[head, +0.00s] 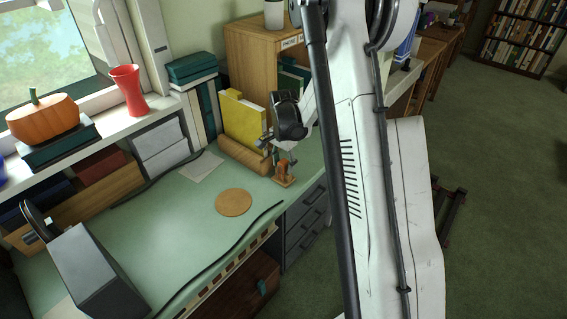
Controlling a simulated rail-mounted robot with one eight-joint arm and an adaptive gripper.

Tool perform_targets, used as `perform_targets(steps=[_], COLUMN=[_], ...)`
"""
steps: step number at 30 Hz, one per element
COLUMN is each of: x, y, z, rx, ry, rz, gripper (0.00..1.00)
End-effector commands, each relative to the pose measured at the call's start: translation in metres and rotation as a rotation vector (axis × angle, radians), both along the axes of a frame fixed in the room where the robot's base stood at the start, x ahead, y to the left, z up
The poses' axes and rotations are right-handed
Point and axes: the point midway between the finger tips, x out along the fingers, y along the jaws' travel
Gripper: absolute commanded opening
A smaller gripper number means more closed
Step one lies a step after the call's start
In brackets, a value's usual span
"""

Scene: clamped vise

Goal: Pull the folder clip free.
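My gripper (266,141) is at the end of my white arm, over the back right part of the green desk. It is dark and small here, and I cannot tell whether its fingers are open or shut. A small orange-brown vise (284,172) stands just below it near the desk's right edge. Yellow folders (241,122) stand upright behind and left of the gripper, in a brown holder (243,156). I cannot make out the folder clip; it is too small or hidden by the gripper.
A round cork mat (234,203) lies on the green desk (185,220), with clear space around it. A dark grey box-like object (92,270) stands at the front left. A wooden cabinet (258,62) rises behind the folders. A red vase (128,90) and pumpkin (43,118) are on the sill side.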

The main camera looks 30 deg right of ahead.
Motion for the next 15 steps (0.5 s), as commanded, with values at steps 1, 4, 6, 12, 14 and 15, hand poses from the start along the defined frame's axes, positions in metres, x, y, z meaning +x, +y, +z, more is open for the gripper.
perform_targets(steps=[1, 4, 6, 12, 14, 15], x=[0.0000, 0.0000, 0.0000, 0.0000, 0.0000, 0.0000], y=[0.0000, 0.0000, 0.0000, 0.0000, 0.0000, 0.0000], z=[0.0001, 0.0001, 0.0002, 0.0010, 0.0025, 0.0039], rx=[0.000, 0.000, 0.000, 0.000, 0.000, 0.000], ry=[0.000, 0.000, 0.000, 0.000, 0.000, 0.000], rz=[0.000, 0.000, 0.000, 0.000, 0.000, 0.000], gripper=[0.31, 0.18, 0.09, 0.00, 0.00, 0.00])
